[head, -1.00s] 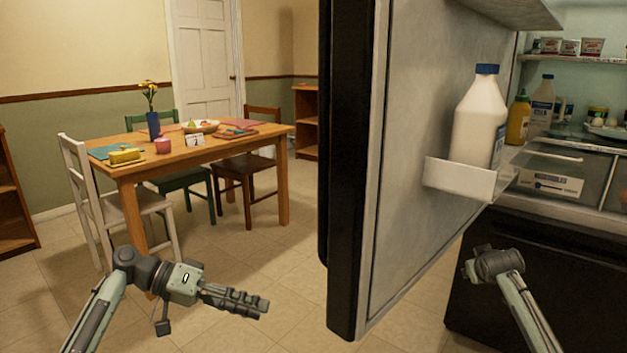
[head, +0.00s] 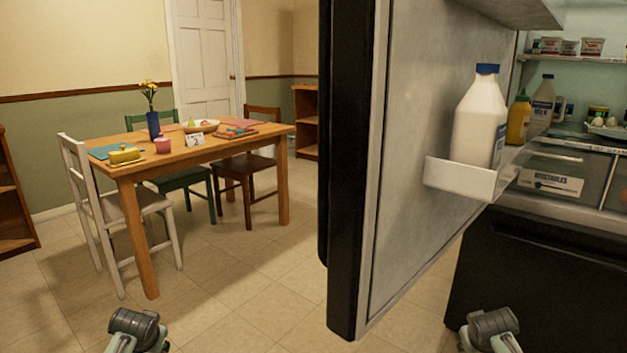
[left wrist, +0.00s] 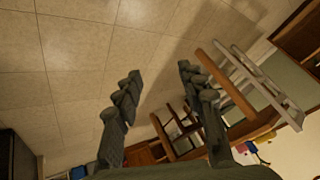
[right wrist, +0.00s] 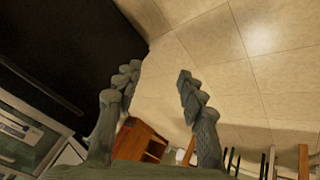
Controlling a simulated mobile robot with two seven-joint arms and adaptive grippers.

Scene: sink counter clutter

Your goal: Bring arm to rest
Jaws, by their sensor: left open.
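My left gripper (left wrist: 157,90) shows in the left wrist view with its two fingers apart and nothing between them. My right gripper (right wrist: 158,88) shows in the right wrist view, also with its fingers apart and empty. In the head view only my two arm joints show at the bottom edge, left and right; both grippers are out of that frame. Tiled floor lies beyond the fingers in both wrist views, and neither gripper touches anything.
The open fridge door (head: 425,160) stands between my arms, with a milk bottle (head: 480,120) in its shelf. The dark lower fridge front (head: 540,285) is at the right. A wooden table (head: 150,168) and a white chair (head: 135,205) stand at the left. Floor between is clear.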

